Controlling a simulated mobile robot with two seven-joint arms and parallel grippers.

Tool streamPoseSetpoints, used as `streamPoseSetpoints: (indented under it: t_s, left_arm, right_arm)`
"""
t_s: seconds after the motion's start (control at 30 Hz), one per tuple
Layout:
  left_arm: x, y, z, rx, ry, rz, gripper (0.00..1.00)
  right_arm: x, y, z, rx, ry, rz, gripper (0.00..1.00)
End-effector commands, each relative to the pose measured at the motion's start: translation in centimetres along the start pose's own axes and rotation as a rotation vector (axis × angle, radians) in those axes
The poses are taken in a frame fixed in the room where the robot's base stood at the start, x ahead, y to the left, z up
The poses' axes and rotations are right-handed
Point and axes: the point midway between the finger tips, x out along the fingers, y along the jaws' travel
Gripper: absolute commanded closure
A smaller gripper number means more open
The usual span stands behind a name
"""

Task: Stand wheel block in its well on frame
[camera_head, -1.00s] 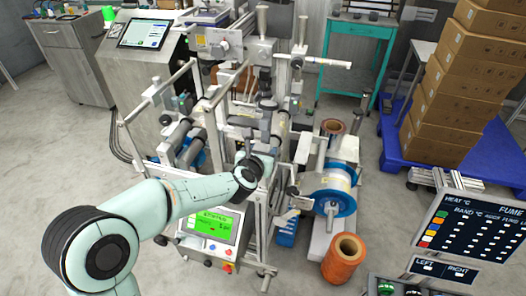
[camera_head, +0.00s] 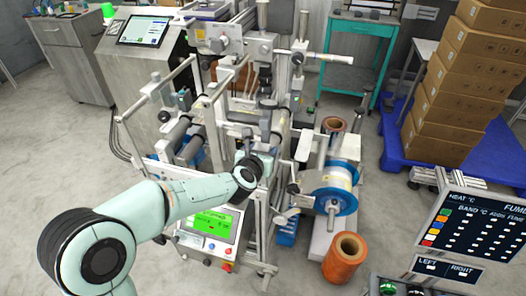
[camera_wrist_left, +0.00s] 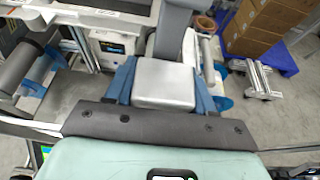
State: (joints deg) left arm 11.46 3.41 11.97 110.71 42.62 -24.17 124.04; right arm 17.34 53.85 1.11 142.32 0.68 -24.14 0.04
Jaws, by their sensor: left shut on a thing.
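In the left wrist view, a pale grey block (camera_wrist_left: 165,84), taken to be the wheel block, sits between the blue fingers of my left gripper (camera_wrist_left: 164,76). The gripper is shut on it. A darker grey upright part (camera_wrist_left: 174,32) shows just beyond the block; I cannot tell whether they are joined. In the head view my left arm reaches the front of the machine's metal frame (camera_head: 262,214). My wrist and the frame's parts hide the fingers and block there. I cannot make out the well or whether the block touches it. My right gripper is not in view.
A control panel with a green screen (camera_head: 210,222) is below my left forearm. Right of the frame are a blue-flanged reel (camera_head: 336,200) and an orange roll (camera_head: 345,256). Stacked boxes (camera_head: 452,90) stand on a blue pallet (camera_head: 484,152). Rods and rollers crowd the frame.

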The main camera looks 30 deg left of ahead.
Motion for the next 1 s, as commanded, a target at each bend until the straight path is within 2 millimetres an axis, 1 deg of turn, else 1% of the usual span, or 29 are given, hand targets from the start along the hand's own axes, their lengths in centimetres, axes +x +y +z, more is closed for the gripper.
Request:
streamPoseSetpoints:
  t_s: [0.17,0.2,0.27,0.6,0.67,0.77,1.0]
  left_arm:
    - [0.1,0.0,-0.4,0.001,0.004,-0.001,0.83]
    - [0.1,0.0,-0.4,0.001,0.005,-0.001,0.37]
    - [0.1,-0.1,-0.4,0.001,0.006,-0.002,0.17]
    - [0.1,0.0,-0.6,0.000,0.011,-0.002,0.17]
    - [0.1,0.0,-0.6,0.000,0.009,-0.002,0.17]
    - [-0.1,0.0,-0.4,0.000,0.007,-0.002,0.17]
    - [-5.9,0.0,-0.2,0.000,0.002,-0.002,0.17]
  right_arm:
    - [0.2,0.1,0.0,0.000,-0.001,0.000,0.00]
    - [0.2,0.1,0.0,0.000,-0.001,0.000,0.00]
    - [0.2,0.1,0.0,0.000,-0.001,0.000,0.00]
    - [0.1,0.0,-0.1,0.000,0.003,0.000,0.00]
    - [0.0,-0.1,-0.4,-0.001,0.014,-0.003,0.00]
    - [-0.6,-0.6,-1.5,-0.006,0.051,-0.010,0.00]
    - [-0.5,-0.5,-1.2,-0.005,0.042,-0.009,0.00]
